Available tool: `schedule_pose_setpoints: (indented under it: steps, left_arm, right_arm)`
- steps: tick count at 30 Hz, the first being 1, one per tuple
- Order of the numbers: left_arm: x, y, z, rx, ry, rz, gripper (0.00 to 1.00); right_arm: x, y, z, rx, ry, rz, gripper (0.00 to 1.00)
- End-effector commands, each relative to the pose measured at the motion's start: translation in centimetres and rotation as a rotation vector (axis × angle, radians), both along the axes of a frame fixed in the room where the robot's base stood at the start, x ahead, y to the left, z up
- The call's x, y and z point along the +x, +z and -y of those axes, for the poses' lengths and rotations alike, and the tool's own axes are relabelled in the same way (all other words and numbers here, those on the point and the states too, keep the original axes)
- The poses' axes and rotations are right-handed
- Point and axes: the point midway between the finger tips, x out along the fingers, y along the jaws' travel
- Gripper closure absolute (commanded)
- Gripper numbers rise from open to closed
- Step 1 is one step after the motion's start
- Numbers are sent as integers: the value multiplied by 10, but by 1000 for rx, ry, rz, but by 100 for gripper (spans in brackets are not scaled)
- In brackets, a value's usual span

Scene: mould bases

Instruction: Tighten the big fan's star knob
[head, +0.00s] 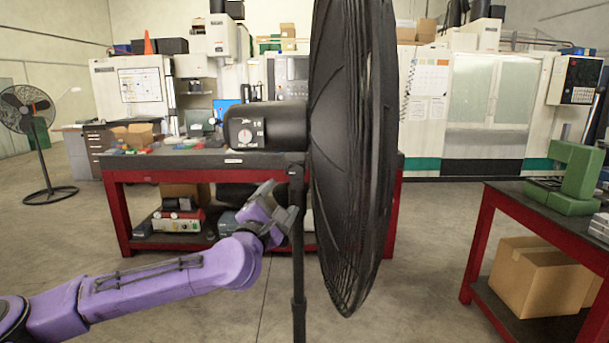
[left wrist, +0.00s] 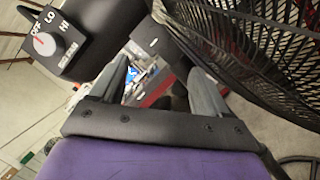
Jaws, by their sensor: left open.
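The big black fan (head: 352,150) stands upright in the middle of the head view, its cage seen nearly edge-on. Its motor housing (head: 265,125) carries a dial, which also shows in the left wrist view (left wrist: 46,44). The stand pole (head: 298,265) runs down below the housing. My left gripper (head: 284,203) is just left of the pole, below the housing, in the head view. In the left wrist view its two fingers (left wrist: 160,88) are spread apart, with dark parts behind them. I cannot make out the star knob; it may be hidden by the gripper or blend into the black.
The fan cage (left wrist: 255,50) is close to the right finger in the left wrist view. A red-legged bench (head: 220,161) stands behind the fan. Another red bench (head: 545,222) with a green part (head: 575,178) is at the right. A smaller fan (head: 28,108) stands far left.

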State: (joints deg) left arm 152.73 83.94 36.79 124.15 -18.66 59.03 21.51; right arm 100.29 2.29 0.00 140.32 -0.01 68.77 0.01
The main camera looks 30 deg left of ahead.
Motion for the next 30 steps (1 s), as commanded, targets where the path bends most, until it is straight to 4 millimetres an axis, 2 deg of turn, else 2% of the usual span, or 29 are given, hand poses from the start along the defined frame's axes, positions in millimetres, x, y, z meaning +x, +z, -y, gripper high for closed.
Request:
schedule_pose_setpoints:
  steps: [5,9,15,20,27,29,30]
  left_arm:
    - [21,7,-2,6,-2,-2,24]
    - [54,14,-6,8,-7,-4,24]
    - [90,22,-15,3,-6,-3,24]
    - [101,23,-19,1,-6,-1,24]
    - [101,22,-21,0,-4,0,24]
    - [101,22,-21,0,-4,-1,44]
    - [101,22,-21,0,-4,-1,57]
  right_arm:
    - [-1,8,0,0,0,-1,62]
    - [-1,19,0,0,0,-2,62]
    - [-1,30,0,0,0,-1,62]
    - [0,33,0,0,0,-1,62]
    - [0,32,0,0,0,-2,62]
    - [0,32,0,0,0,-2,62]
    - [0,32,0,0,0,-2,62]
